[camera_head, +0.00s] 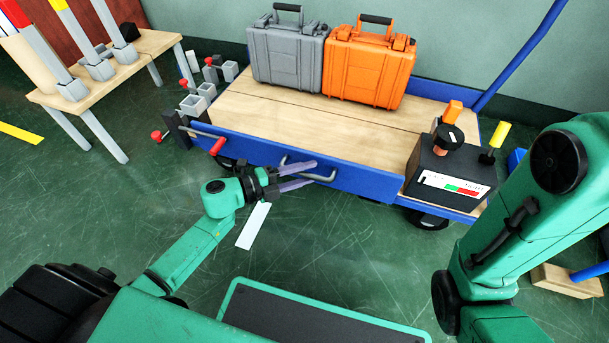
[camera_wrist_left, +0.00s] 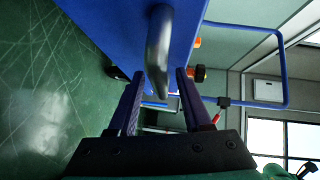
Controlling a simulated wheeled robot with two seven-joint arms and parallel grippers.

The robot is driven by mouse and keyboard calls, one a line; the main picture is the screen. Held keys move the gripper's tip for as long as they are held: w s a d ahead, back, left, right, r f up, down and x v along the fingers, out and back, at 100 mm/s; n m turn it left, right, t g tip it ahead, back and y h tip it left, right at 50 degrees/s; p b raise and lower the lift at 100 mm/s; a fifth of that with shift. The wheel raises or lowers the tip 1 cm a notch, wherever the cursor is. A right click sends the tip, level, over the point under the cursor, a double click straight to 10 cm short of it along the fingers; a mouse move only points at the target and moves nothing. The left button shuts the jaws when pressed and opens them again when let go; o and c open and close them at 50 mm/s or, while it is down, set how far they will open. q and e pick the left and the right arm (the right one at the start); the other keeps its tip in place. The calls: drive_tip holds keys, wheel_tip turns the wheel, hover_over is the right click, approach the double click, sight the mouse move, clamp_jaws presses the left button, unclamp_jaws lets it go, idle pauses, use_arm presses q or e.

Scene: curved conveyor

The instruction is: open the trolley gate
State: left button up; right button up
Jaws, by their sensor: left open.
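The trolley gate is a blue panel (camera_head: 255,151) along the front edge of the wooden trolley deck (camera_head: 270,112). It stands upright against the deck and appears closed. A grey bar handle (camera_head: 322,178) sticks out from its face. My left gripper (camera_head: 314,173) is open in front of the gate, its fingers at the handle. In the left wrist view the handle (camera_wrist_left: 158,45) runs down between the open fingertips (camera_wrist_left: 161,74); I cannot tell whether they touch it. A red-tipped lever (camera_head: 217,146) lies at the gate's left end. My right gripper is out of view.
Grey (camera_head: 286,50) and orange (camera_head: 368,65) cases stand at the deck's back. A dark box (camera_head: 437,172) with knobs sits at its right end. A wooden table (camera_head: 110,67) stands at the left.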

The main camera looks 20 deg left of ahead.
use_arm(q)
clamp_jaws()
idle(1.4)
